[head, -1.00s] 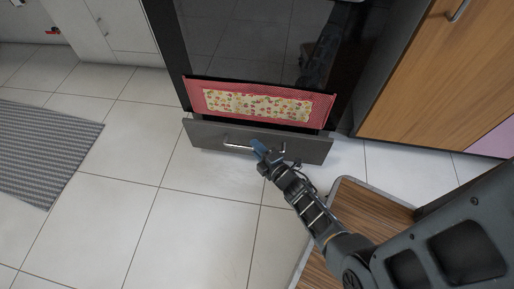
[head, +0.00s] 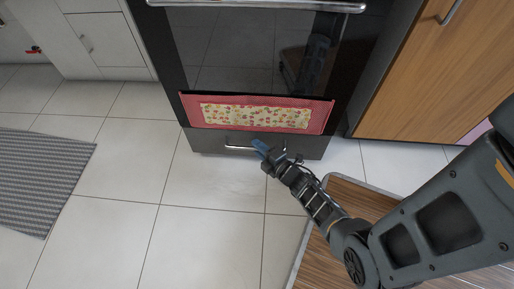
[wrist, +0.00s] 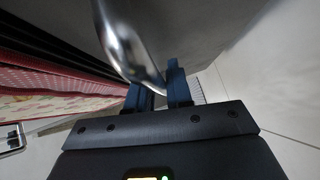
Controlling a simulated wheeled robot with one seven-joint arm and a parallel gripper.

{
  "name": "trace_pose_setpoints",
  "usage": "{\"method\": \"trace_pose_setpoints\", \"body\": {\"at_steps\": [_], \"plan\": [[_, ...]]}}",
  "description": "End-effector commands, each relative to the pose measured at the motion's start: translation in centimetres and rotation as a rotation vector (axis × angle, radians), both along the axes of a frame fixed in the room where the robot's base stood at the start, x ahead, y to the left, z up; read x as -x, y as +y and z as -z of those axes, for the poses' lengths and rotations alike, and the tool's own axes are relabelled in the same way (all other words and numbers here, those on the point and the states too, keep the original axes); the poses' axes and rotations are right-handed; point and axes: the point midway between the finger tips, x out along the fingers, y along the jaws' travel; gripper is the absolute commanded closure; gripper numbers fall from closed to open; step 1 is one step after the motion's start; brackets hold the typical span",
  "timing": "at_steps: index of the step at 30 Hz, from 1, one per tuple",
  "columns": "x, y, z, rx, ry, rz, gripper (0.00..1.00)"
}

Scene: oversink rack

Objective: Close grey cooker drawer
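The grey cooker drawer (head: 208,141) is at the bottom of the cooker. In the head view its front sits close under the red-edged cloth, and I cannot tell whether it is fully flush. Its silver bar handle (head: 238,148) also crosses the wrist view (wrist: 122,42). My gripper (head: 260,147) is at the drawer front, by the right part of the handle. In the wrist view its blue fingers (wrist: 160,88) are a small gap apart, with the handle's curved end at them. Whether they grip the handle is unclear.
A red-edged patterned cloth (head: 255,115) hangs on the dark oven door (head: 240,60) above the drawer. A wooden cabinet (head: 425,75) stands on the right and white cabinets (head: 105,45) on the left. A grey striped mat (head: 40,175) lies at left.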

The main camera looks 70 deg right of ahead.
Motion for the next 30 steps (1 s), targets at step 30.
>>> {"method": "trace_pose_setpoints", "body": {"at_steps": [30], "plan": [[6.5,2.8,-1.0,0.0,0.003,0.003,0.61]]}}
